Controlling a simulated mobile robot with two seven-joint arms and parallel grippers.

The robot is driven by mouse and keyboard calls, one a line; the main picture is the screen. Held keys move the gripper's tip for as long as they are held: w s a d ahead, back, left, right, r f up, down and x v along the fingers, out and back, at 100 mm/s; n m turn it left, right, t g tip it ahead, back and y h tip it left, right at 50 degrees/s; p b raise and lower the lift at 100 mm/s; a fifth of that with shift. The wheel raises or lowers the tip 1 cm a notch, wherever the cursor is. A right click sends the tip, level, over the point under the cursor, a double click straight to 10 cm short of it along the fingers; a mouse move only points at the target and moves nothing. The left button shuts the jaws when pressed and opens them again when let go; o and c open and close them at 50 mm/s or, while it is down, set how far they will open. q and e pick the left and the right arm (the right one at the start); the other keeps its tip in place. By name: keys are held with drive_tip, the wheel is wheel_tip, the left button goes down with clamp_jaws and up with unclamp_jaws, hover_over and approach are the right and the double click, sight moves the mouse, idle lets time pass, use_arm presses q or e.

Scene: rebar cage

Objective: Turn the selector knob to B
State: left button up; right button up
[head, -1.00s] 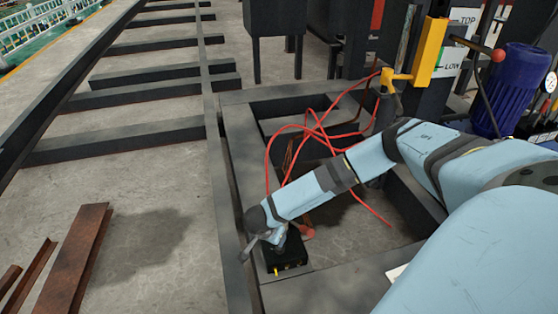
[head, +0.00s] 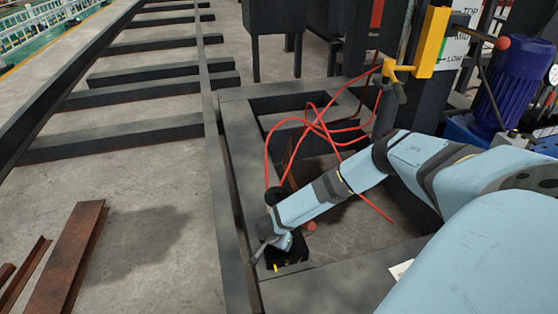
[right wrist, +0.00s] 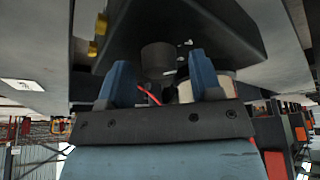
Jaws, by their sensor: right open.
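A black box (head: 292,256) with a small yellow mark sits on the dark frame at the lower middle of the head view, partly hidden by my right wrist. In the right wrist view the box (right wrist: 215,25) fills the top. A dark grey cylindrical knob (right wrist: 158,57) stands out from it, with small white marks beside it. My right gripper (right wrist: 160,66) is open, its two blue fingers on either side of the knob, with gaps visible. In the head view the right gripper (head: 282,243) is at the box. The knob's pointer and letters cannot be read. My left gripper is out of view.
Red cables (head: 320,130) loop over the dark frame (head: 240,160) behind my arm. A red ball (head: 309,228) is close to the box. A yellow post (head: 432,42) with a lever and a blue motor (head: 508,85) stand at right. Rusty beams (head: 68,260) lie at left.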

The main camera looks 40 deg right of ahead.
drive_tip(key=shift+c, duration=0.4)
drive_tip(key=c, duration=0.8)
